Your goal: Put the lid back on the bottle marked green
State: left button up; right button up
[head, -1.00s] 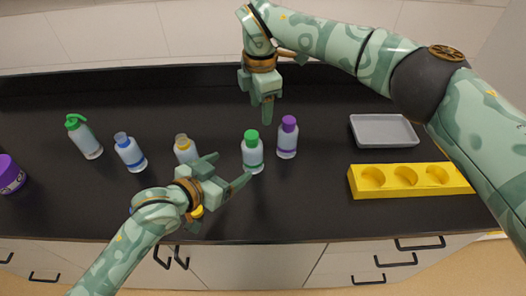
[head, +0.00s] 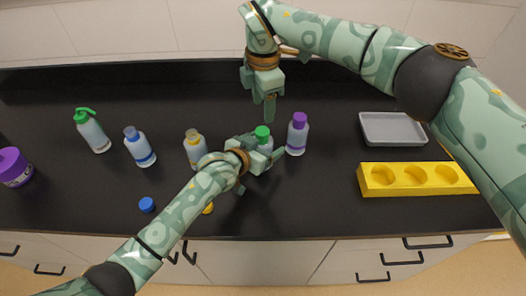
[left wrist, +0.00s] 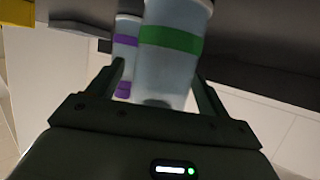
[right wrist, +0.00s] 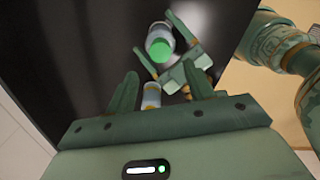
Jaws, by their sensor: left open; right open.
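The bottle marked green (left wrist: 168,55) stands upright with a green band in the left wrist view. Its green lid (head: 263,132) sits on top in the head view and also shows in the right wrist view (right wrist: 160,48). My left gripper (head: 264,149) is open, with its fingers on either side of this bottle's body. It hides most of the bottle in the head view. My right gripper (head: 270,112) is open and empty, pointing down above the table behind the green-lidded bottle.
A purple-capped bottle (head: 297,137) stands close right. Yellow-banded (head: 197,152) and blue-banded (head: 140,150) bottles and a green-topped spray bottle (head: 92,133) stand left. Blue (head: 147,204) and yellow (head: 208,208) lids lie in front. A grey tray (head: 393,143), yellow rack (head: 385,192) and purple jar (head: 14,168) flank them.

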pick_arm(q)
jog(key=shift+w+d+f, duration=0.25)
jog(key=shift+w, duration=0.2)
pick_arm(e)
jog(key=shift+a, duration=0.15)
